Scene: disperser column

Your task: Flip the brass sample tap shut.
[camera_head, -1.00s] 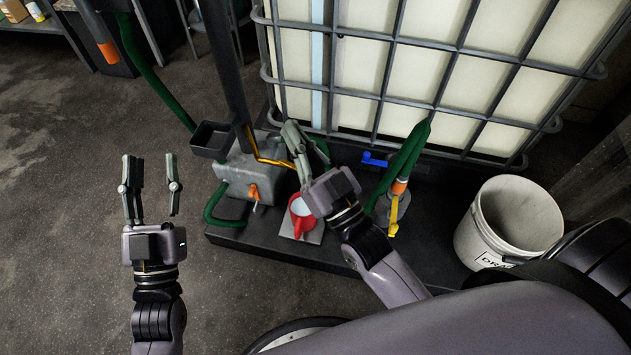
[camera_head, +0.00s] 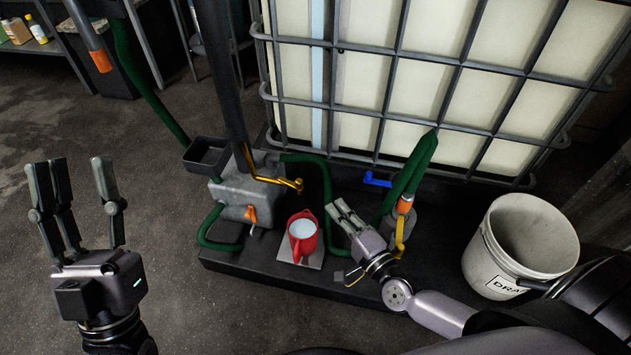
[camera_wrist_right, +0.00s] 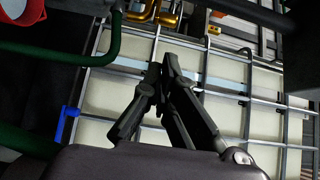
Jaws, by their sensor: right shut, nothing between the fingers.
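The brass sample tap (camera_head: 297,185) sits at the end of a brass pipe coming off the dark column. Its small lever is too small to read as open or shut. A red jug (camera_head: 303,240) with pale contents stands below it on a light plate (camera_head: 285,256). My right gripper (camera_head: 338,207) is shut and empty, to the right of the tap and jug and apart from both. Its closed fingers (camera_wrist_right: 163,72) show in the right wrist view, with brass parts (camera_wrist_right: 158,12) at the top edge. My left gripper (camera_head: 72,165) is open and empty at the far left.
A grey box (camera_head: 245,190) with an orange valve (camera_head: 251,214) stands left of the jug. A caged white tank (camera_head: 430,80) is behind. A blue-handled valve (camera_head: 377,180), a green hose (camera_head: 411,170) and a white bucket (camera_head: 520,245) are to the right.

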